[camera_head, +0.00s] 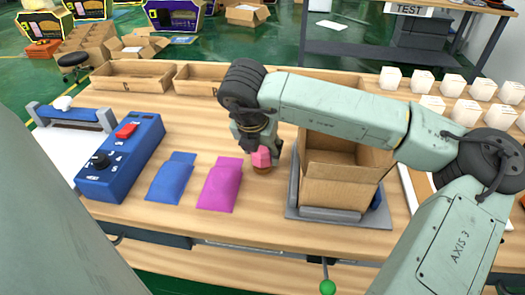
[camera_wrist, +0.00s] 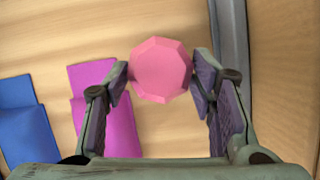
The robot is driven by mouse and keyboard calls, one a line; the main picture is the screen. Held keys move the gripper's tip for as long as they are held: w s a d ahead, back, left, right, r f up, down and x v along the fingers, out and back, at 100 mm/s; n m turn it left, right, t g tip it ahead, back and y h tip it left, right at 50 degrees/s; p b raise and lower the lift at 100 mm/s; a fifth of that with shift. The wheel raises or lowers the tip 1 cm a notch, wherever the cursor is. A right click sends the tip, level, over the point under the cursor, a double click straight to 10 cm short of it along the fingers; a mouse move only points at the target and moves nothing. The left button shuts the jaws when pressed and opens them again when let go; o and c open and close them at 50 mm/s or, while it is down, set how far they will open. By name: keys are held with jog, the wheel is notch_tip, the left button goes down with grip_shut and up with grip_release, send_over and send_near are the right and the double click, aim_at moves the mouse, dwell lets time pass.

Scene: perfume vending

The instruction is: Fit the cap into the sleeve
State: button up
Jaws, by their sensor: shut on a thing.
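The pink faceted cap (camera_head: 262,157) is between the fingers of my gripper (camera_head: 256,148), which is shut on it. In the wrist view the cap (camera_wrist: 160,70) sits between the two fingertips (camera_wrist: 160,80). A small brownish round part (camera_head: 261,170) shows directly under the cap at table height; I cannot tell whether it is the sleeve or part of the cap. In the wrist view the cap hides whatever lies beneath it.
A magenta pouch (camera_head: 219,185) and a blue pouch (camera_head: 171,179) lie to the left. A blue control box (camera_head: 121,160) stands farther left. An open cardboard box (camera_head: 338,187) stands close on the right, on a grey tray (camera_head: 293,200). White boxes (camera_head: 453,84) stand at the back right.

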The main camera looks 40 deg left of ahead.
aim_at(261, 150)
jog(key=c, duration=0.6)
jog(key=shift+r, duration=0.15)
notch_tip(261, 150, up, 10)
jog(key=b, duration=0.2)
